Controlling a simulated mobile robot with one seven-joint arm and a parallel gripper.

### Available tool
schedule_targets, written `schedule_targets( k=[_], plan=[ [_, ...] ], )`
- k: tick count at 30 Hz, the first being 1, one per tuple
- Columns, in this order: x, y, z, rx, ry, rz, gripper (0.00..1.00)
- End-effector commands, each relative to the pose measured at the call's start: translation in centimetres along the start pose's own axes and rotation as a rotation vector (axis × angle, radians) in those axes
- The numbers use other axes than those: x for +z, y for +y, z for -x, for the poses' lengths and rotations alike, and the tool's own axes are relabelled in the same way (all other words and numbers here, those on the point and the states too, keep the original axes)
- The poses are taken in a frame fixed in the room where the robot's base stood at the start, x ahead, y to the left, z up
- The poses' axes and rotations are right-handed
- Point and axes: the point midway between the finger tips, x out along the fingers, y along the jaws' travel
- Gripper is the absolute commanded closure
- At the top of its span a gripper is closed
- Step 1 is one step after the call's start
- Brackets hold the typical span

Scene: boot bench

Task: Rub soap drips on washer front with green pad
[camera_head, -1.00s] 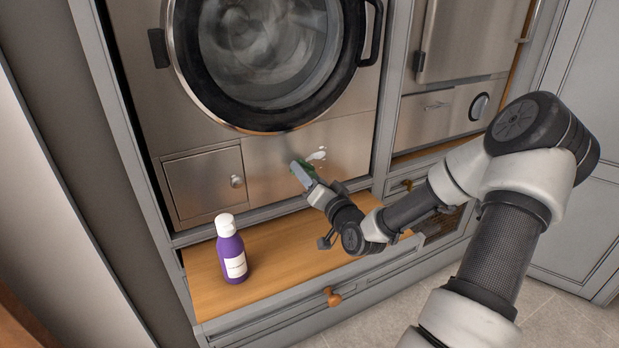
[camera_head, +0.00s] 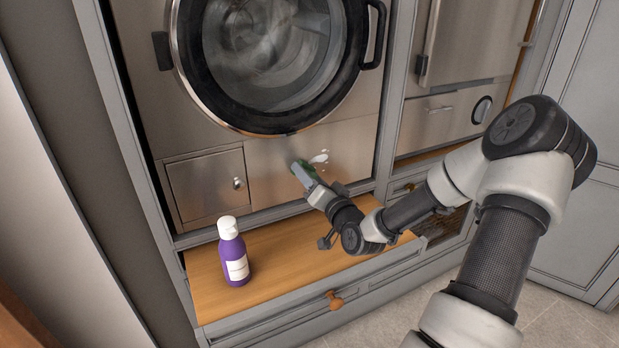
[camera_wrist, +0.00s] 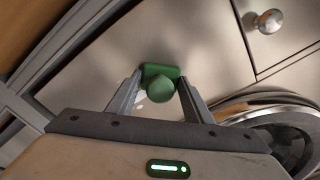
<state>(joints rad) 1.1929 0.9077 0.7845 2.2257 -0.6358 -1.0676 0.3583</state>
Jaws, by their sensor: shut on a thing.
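The green pad (camera_wrist: 160,72) with its round grip is held between the two fingers of my gripper (camera_wrist: 158,92) in the wrist view. My gripper (camera_head: 304,172) is at the washer's lower front panel (camera_head: 268,168) in the head view, with the pad (camera_head: 312,163) mostly hidden behind the fingers. The pad is at or very near the panel; I cannot tell if it touches. White soap drips (camera_head: 320,157) show just right of the pad. A small white patch (camera_wrist: 141,97) also shows beside the left finger in the wrist view.
A purple bottle (camera_head: 232,252) with a white cap stands upright on the wooden shelf (camera_head: 290,262) below the washer. A small hatch (camera_head: 208,187) with a knob is left of the drips. The round washer door (camera_head: 275,60) is above. The shelf between bottle and gripper is clear.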

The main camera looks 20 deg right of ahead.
Motion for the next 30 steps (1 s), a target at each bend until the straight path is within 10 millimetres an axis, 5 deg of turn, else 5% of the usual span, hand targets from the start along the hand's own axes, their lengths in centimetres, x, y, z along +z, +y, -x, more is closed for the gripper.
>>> schedule_targets(
  k=[16, 30],
  plan=[
    [-0.2, 0.2, -0.8, 0.0, 0.001, 0.0, 0.72],
    [-2.6, 2.9, -0.7, 0.0, 0.002, 0.001, 0.72]
  ],
)
